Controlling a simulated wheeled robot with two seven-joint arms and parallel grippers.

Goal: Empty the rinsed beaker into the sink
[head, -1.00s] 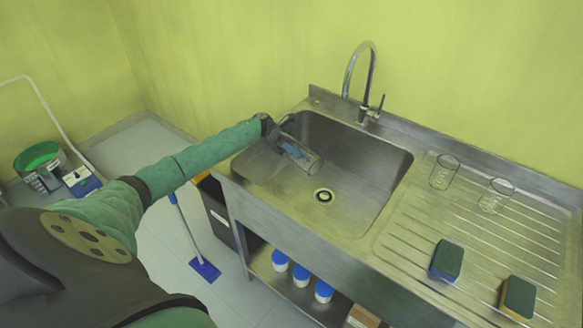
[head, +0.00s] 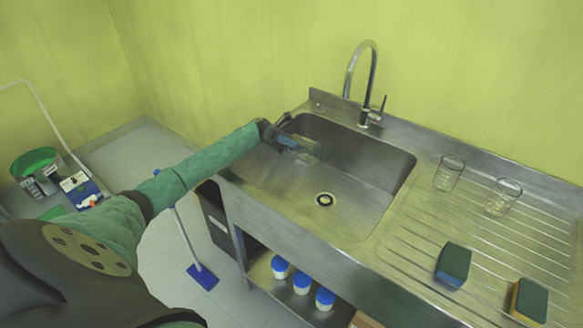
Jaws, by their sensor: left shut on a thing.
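My left gripper (head: 288,141) is over the left end of the sink, shut on a clear glass beaker (head: 308,152). The beaker is tilted, nearly on its side, and points toward the right over the basin. It is small and faint, and I cannot tell whether any liquid is in it or leaving it. The steel sink (head: 345,190) has a round drain (head: 324,200) in its floor. My right gripper does not show.
A curved faucet (head: 360,75) stands behind the sink. Two glass beakers (head: 449,173) (head: 503,197) and two sponges (head: 453,264) (head: 529,301) are on the ribbed drainboard (head: 480,235). Several blue-capped jars (head: 302,281) stand on the shelf below. A blue mop (head: 203,276) is on the floor.

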